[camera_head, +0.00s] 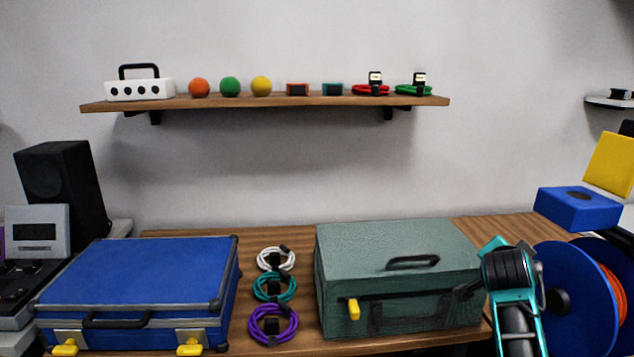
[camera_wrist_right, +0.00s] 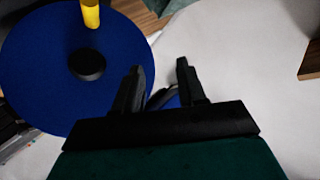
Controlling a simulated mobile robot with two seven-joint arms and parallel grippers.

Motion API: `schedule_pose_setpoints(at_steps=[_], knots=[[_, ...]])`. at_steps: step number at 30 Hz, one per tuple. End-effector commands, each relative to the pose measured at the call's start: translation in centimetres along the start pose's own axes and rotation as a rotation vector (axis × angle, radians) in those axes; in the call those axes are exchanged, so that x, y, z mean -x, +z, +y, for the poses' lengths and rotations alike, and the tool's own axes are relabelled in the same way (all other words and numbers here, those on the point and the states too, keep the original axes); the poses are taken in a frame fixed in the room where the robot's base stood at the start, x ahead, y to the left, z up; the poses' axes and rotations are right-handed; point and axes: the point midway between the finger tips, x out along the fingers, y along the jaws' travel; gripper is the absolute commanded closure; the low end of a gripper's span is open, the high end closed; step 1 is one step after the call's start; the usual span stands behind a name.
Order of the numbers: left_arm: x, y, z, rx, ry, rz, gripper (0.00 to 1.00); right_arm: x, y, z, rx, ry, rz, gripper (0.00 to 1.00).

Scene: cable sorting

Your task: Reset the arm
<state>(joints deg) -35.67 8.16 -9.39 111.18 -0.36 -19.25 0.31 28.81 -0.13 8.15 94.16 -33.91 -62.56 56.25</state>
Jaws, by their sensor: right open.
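My right arm (camera_head: 510,285), teal and black, comes up at the lower right of the head view, in front of the right end of the green case and beside the blue reel. In the right wrist view my right gripper (camera_wrist_right: 160,66) has its two black fingers apart, with nothing held between them. A large blue disc (camera_wrist_right: 50,75) with a black hub lies to the left of the fingers there. My left arm and gripper do not show.
A blue case (camera_head: 140,285), three cable coils (camera_head: 274,288) and a green case (camera_head: 385,265) sit on the wooden table. The blue reel (camera_head: 570,300) with orange cable is at right, below a blue block (camera_head: 578,210). A wall shelf (camera_head: 260,103) holds small items.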

Motion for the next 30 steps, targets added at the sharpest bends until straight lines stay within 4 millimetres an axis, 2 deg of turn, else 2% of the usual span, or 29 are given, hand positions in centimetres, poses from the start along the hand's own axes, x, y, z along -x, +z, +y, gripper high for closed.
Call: schedule_pose_setpoints(at_steps=[1,5,8,12,14,18,21,24,27,30], knots=[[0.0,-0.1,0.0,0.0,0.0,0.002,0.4,0.0,2.9,1.5,0.093,-0.028,-0.026,0.6],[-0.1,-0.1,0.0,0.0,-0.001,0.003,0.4,1.0,9.5,4.4,0.316,-0.131,-0.09,0.6],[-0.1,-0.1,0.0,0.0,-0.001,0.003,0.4,2.7,14.4,6.8,0.468,-0.22,-0.142,0.6],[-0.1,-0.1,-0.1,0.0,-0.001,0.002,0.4,6.2,20.9,10.7,0.651,-0.352,-0.215,0.6],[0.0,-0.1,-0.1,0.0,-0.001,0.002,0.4,8.2,23.5,12.5,0.717,-0.411,-0.244,0.6],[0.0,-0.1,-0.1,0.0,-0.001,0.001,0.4,13.4,28.4,16.4,0.836,-0.544,-0.306,0.6],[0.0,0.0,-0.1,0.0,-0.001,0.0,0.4,16.8,30.6,18.6,0.888,-0.619,-0.337,0.6],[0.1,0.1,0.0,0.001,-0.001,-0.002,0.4,19.4,31.9,20.1,0.916,-0.67,-0.356,0.6],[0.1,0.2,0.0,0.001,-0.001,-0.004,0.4,20.8,32.5,20.8,0.93,-0.699,-0.364,0.6],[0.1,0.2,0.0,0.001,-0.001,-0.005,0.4,21.3,32.7,21.0,0.934,-0.71,-0.364,0.6]])
